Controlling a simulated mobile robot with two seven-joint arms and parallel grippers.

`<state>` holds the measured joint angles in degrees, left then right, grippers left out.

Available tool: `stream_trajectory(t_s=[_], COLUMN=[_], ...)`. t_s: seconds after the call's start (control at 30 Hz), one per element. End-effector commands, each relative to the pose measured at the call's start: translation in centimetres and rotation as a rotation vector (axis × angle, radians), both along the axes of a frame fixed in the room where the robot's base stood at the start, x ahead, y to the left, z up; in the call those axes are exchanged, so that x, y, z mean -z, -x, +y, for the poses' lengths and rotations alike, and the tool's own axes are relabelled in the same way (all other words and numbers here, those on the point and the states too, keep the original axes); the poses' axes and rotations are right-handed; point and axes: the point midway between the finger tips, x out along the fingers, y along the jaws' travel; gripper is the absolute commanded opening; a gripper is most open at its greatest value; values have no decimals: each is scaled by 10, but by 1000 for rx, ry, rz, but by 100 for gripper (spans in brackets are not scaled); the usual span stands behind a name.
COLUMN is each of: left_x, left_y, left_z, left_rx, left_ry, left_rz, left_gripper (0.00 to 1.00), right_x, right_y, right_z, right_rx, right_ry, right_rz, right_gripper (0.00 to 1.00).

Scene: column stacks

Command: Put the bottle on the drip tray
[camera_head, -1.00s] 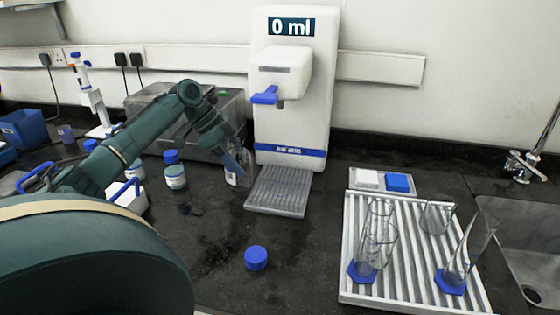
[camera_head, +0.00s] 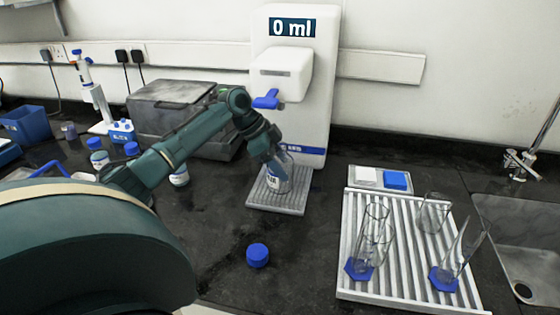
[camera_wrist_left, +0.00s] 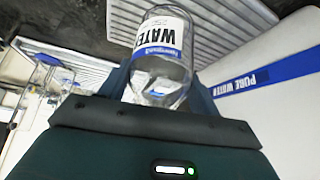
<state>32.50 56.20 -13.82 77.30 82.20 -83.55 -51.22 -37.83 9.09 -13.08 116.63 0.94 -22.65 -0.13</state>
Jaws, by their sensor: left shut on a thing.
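The bottle (camera_head: 279,178) is clear with a white and blue label that reads WATER in the left wrist view (camera_wrist_left: 165,38). My left gripper (camera_head: 274,160) is shut on it. The bottle is over the ribbed grey drip tray (camera_head: 298,209) in front of the white dispenser (camera_head: 312,110). Its base appears to be at the tray surface, but I cannot tell whether it touches. The drip tray also shows in the left wrist view (camera_wrist_left: 200,22). My right gripper is not in view.
A blue cap (camera_head: 257,254) lies on the dark bench in front of the tray. A white ribbed rack (camera_head: 400,278) with glass cylinders stands to the right, next to a sink (camera_head: 515,240).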

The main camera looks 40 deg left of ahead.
Motion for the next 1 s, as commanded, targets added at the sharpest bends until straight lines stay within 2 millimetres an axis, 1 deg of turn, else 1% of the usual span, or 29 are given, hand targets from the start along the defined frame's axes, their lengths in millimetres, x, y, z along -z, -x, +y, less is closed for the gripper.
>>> stream_trajectory(t_s=[0.03,0.27,0.57,0.67,0.77,1.0], left_x=[0,0,-2,-11,-26,-70], left_y=[0,0,1,4,11,29], left_z=[0,0,2,7,14,35], left_rx=[0,0,-1,-1,0,-2], left_ry=[-1,-1,-1,-2,-3,-2], left_rz=[1,1,-1,-1,-2,-2], left_gripper=[65,83,84,84,84,84], right_x=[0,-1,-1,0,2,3], right_y=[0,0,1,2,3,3], right_z=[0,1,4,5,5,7], right_rx=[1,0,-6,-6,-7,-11], right_ry=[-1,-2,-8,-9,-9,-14], right_rz=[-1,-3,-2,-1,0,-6], right_gripper=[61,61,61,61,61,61])
